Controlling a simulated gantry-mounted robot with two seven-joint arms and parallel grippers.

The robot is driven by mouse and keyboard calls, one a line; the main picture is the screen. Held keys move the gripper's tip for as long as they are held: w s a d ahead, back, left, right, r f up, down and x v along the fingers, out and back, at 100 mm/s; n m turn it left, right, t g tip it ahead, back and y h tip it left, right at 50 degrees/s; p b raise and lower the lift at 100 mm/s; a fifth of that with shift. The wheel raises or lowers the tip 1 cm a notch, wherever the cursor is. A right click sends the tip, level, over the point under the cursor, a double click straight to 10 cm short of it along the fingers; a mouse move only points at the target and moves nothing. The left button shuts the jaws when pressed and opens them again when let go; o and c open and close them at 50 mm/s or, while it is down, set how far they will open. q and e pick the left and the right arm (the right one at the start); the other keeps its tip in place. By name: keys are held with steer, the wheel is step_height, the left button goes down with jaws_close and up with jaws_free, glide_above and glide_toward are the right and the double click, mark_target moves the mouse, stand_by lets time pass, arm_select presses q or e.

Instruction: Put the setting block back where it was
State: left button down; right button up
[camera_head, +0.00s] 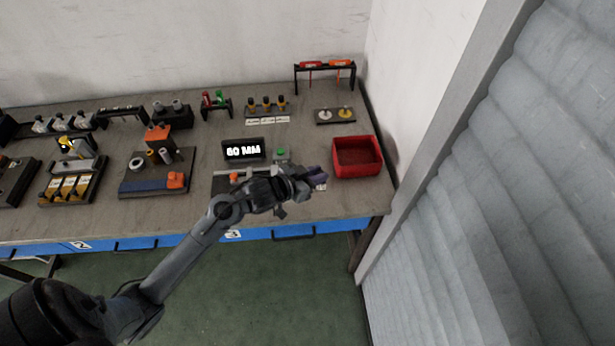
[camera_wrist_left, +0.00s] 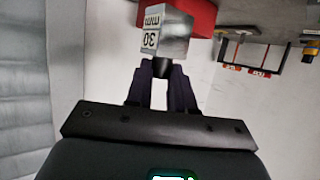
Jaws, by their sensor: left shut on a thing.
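The setting block, a silvery block with a white label reading "30 mm" (camera_wrist_left: 165,32), shows at the top of the left wrist view. My left gripper (camera_wrist_left: 162,70) is shut on its near end, and the block sticks out beyond the fingertips. In the head view my left gripper (camera_head: 312,176) is over the front right part of the bench, just left of the red bin. There the block is too small and too close to the fingers to make out clearly. My right gripper is in neither view.
The red bin (camera_head: 357,171) stands at the bench's right end. Behind my gripper are a black display (camera_head: 243,151) and a green button (camera_head: 281,153). A small plate (camera_head: 335,116) with two discs and a rack (camera_head: 325,67) of red and orange tools stand farther back.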

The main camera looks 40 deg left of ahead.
arm_select(q)
steer(key=a+f, duration=0.2)
steer(key=w+a+f+b, duration=0.1)
steer(key=f, duration=0.1)
steer(key=w+a+f, duration=0.1)
steer(key=a+f, duration=0.1)
steer(key=f, duration=0.1)
steer(key=shift+a+b, duration=0.35)
steer(key=shift+f, duration=0.25)
steer(key=shift+f, duration=0.15)
steer(key=c, duration=1)
jaws_free()
